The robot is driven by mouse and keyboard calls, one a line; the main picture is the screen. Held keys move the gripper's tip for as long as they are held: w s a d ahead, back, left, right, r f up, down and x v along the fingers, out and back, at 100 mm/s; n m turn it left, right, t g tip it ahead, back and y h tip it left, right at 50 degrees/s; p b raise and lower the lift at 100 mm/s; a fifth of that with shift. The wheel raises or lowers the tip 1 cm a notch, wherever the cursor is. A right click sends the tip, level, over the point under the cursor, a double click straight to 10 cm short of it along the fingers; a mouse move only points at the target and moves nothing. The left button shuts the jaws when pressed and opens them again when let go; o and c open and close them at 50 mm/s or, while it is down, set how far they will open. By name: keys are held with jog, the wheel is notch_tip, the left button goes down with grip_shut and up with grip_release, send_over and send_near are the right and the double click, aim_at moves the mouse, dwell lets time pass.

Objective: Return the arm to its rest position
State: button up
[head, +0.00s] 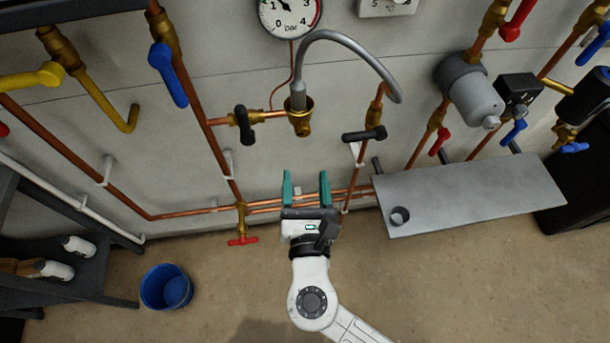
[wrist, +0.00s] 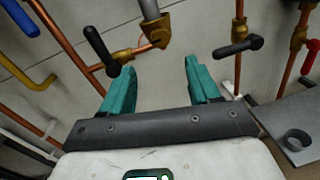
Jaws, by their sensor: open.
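My gripper (head: 306,178) is open, with two teal fingers apart and nothing between them. In the head view it reaches up toward the wall, below the brass fitting (head: 300,118) where a grey hose (head: 345,40) ends. In the wrist view my gripper (wrist: 158,72) points at the wall, with the brass fitting (wrist: 154,32) beyond and between the fingertips. The fingers appear to touch nothing. My white arm extends down out of the head view.
Black-handled valves (head: 243,124) (head: 364,134) flank the fitting. A red-handled valve (head: 242,240) sits low on the left. A blue bucket (head: 167,288) and dark rack (head: 70,270) stand left. Floor near the bucket is clear.

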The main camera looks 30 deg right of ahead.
dwell(0.4)
jog(key=s+d+f+m+g+h, duration=0.1)
jog(key=s+d+f+m+g, duration=0.35)
jog(key=d+m, duration=0.4)
jog(key=s+d+f+m+g+h, duration=0.1)
jog(key=s+d+f+m+g, duration=0.3)
jog(key=d+m, duration=0.45)
jog(key=s+a+f+m+g+y, duration=0.2)
jog(key=s+f+m+g+y, duration=0.1)
jog(key=s+m+y, duration=0.1)
jog(key=s+a+f+m+g+y+b, duration=0.1)
jog(key=s+a+f+m+g+y, duration=0.1)
jog(key=m, duration=0.7)
jog(key=s+f+g+y, duration=0.1)
jog(key=s+g+y, duration=0.1)
jog(key=s+y, duration=0.1)
jog(key=shift+s, duration=0.6)
